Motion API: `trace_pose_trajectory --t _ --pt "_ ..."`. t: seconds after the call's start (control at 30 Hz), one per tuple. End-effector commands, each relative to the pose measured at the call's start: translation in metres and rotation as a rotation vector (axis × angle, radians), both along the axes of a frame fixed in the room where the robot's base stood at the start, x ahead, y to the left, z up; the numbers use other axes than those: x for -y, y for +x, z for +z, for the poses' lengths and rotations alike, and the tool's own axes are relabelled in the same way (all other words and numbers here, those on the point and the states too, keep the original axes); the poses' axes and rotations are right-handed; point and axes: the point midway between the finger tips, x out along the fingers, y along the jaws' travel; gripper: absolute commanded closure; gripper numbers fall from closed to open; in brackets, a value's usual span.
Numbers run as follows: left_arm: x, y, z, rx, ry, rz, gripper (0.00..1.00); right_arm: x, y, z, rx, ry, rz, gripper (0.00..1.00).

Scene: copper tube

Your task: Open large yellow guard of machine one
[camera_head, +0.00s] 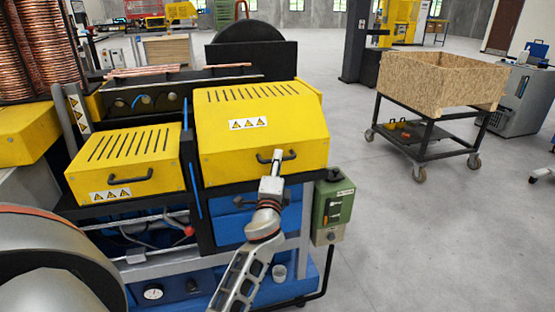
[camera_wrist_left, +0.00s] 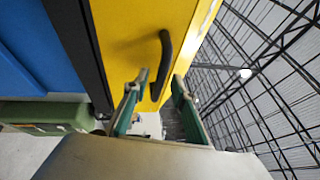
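The large yellow guard (camera_head: 262,110) of the machine is down, with slots on top and a warning label on its sloped face. Its black handle (camera_head: 289,156) is low on the front. My left gripper (camera_head: 277,156) is at this handle. In the left wrist view, the left gripper (camera_wrist_left: 160,77) is open, its two green fingers apart. The dark handle (camera_wrist_left: 165,50) lies between and just ahead of the fingertips, against the yellow guard (camera_wrist_left: 130,35). I cannot tell whether a finger touches it. My right gripper is not in view.
A smaller yellow guard (camera_head: 125,160) with its own handle sits to the left, also down. A green control box (camera_head: 333,208) hangs at the machine's right side. A wooden bin on a wheeled cart (camera_head: 440,82) stands at the right. The grey floor between them is clear.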

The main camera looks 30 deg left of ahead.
Motion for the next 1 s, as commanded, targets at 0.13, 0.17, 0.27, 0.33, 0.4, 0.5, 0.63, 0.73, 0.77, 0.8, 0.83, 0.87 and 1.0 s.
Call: trace_pose_trajectory --t 0.13,0.17,0.27,0.33,0.4,0.5,0.63,0.73,0.77,0.8,0.83,0.87,1.0 --pt "-0.005 0.011 0.002 0.0 0.0 -0.001 0.74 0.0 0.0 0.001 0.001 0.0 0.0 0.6" --pt "-0.006 0.012 0.002 0.0 0.0 -0.001 0.74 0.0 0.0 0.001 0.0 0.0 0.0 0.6" --pt "-0.007 0.013 0.002 -0.001 0.0 -0.001 0.74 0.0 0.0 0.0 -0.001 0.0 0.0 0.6" --pt "-0.007 0.013 0.002 -0.001 -0.001 -0.001 0.74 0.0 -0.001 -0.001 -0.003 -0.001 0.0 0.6" --pt "-0.007 0.013 0.002 -0.001 -0.001 -0.001 0.74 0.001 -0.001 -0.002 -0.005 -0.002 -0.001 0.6" --pt "-0.007 0.013 0.002 -0.001 -0.001 -0.001 0.87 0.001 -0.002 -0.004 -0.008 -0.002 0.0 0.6" --pt "-0.007 0.013 0.002 -0.001 -0.001 -0.001 1.0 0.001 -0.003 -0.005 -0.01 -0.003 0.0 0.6" --pt "-0.007 0.013 0.002 -0.001 -0.001 -0.001 1.0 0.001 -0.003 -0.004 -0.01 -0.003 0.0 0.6" --pt "-0.007 0.013 0.002 -0.001 -0.001 -0.001 1.0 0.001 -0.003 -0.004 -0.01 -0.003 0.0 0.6" --pt "-0.007 0.013 0.002 -0.001 -0.001 -0.001 1.0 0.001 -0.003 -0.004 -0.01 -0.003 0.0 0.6" --pt "-0.006 0.014 0.003 -0.001 -0.001 -0.001 1.0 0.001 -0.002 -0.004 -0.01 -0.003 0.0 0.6" --pt "-0.006 0.014 0.004 -0.001 -0.001 -0.001 1.0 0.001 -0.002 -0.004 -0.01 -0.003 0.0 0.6" --pt "-0.004 0.021 0.011 0.001 -0.003 -0.001 1.0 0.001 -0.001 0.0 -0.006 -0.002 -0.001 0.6"
